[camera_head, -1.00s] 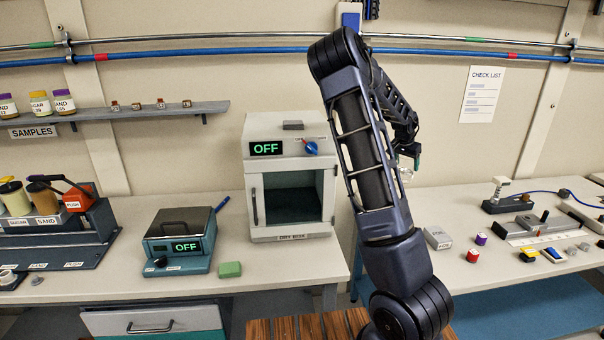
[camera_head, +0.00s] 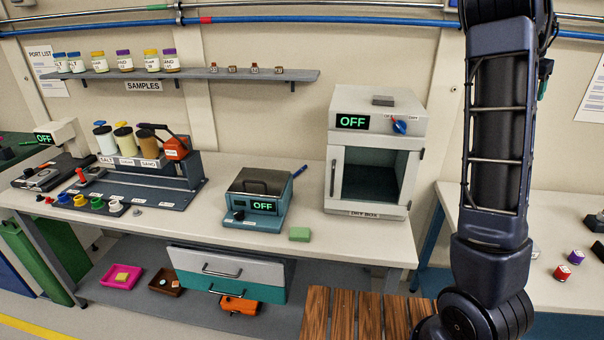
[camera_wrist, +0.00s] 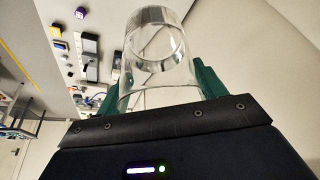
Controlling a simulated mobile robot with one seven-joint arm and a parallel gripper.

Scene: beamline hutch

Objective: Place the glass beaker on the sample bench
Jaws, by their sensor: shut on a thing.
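The glass beaker (camera_wrist: 158,75) is clear and stands out in the middle of the wrist view. My gripper (camera_wrist: 160,82) is shut on it, with a green finger on each side of its wall. In the head view my gripper (camera_head: 544,72) is mostly hidden behind my arm at the upper right, and I cannot make out the beaker there. A long pale bench (camera_head: 340,240) runs under the SAMPLES shelf. A second pale bench (camera_head: 545,215) stands at the right, partly hidden by my arm. No visible label tells which is the sample bench.
A slatted wooden surface (camera_head: 345,315) is in front.

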